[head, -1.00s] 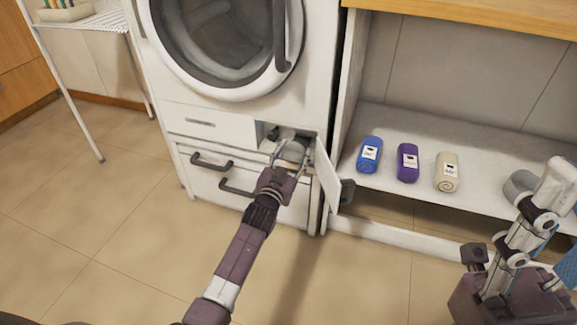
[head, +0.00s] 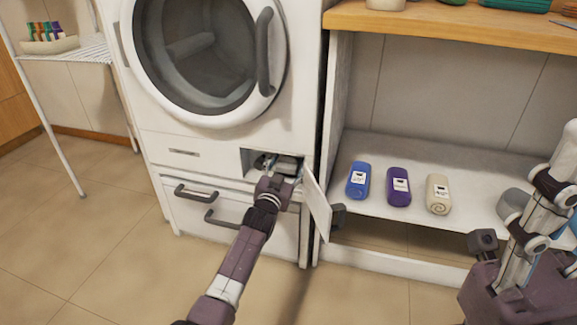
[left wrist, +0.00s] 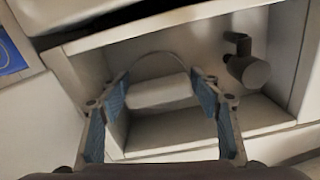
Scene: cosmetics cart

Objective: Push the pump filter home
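The pump filter (left wrist: 160,92) is a pale grey block-like grip with a round rim arc behind it, inside the open lower compartment of the white washing machine (head: 160,150). In the head view the filter (head: 288,163) is partly hidden by my gripper. My left gripper (head: 277,176) reaches into the compartment mouth. In the left wrist view its two blue-padded fingers (left wrist: 160,77) are open, one on each side of the filter grip. Narrow gaps seem to show, but I cannot tell whether either finger touches. My right arm is folded at the right; its gripper is not discernible.
The compartment's small door (head: 317,205) hangs open on the right, close to my left gripper. A grey knob-like cylinder (left wrist: 248,68) sticks out inside the compartment. Drawer handles (head: 222,219) lie below.

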